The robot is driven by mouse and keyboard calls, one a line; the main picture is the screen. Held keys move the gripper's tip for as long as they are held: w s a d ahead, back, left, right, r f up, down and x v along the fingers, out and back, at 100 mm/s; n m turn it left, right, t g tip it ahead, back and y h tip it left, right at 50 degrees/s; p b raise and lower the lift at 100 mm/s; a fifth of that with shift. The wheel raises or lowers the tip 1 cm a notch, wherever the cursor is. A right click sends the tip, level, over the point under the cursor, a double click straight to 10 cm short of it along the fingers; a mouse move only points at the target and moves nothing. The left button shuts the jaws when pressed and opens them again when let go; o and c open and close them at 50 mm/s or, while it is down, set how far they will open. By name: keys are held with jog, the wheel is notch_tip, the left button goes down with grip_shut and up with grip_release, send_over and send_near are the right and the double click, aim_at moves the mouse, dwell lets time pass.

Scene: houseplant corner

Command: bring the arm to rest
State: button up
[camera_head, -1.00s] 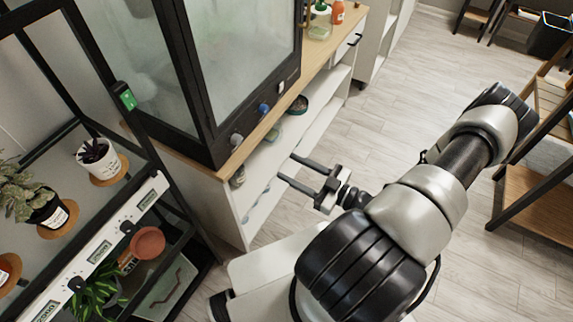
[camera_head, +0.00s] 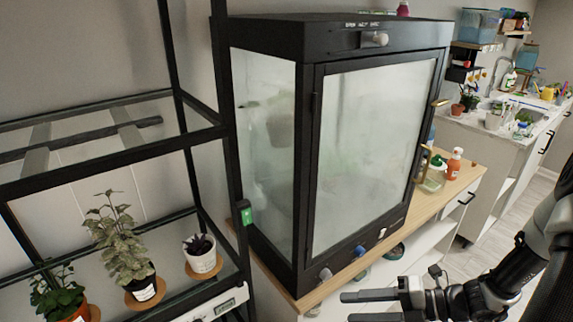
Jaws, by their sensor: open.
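My gripper (camera_head: 372,307) is at the bottom of the head view, right of centre. Its two fingers point left and are apart, with nothing between them. The lower finger is partly cut off by the bottom edge of the picture. My arm (camera_head: 510,275) reaches in from the right edge. The gripper shows in front of the wooden-topped bench (camera_head: 445,196), near its front edge and below the glass cabinet. No contact shows, but the exact gap cannot be told.
A black-framed, fogged glass cabinet (camera_head: 312,170) stands on the bench with its door shut. A spray bottle (camera_head: 454,164) stands to its right. A black shelf rack at left holds potted plants, including a white pot (camera_head: 202,262). A sink counter (camera_head: 505,125) is at back right.

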jog(key=s+a+r+m+t+h+p, duration=0.1)
jog(key=s+r+m+h, duration=0.3)
jog(key=r+m, duration=1.1)
jog(key=s+a+r+m+t+h+p, duration=0.1)
jog(key=s+r+m+h+p, duration=0.3)
jog(key=r+m+h, duration=0.5)
jog(key=shift+s+a+r+m, duration=0.2)
jog(key=shift+s+r+m, duration=0.25)
jog(key=shift+r+m, duration=3.3)
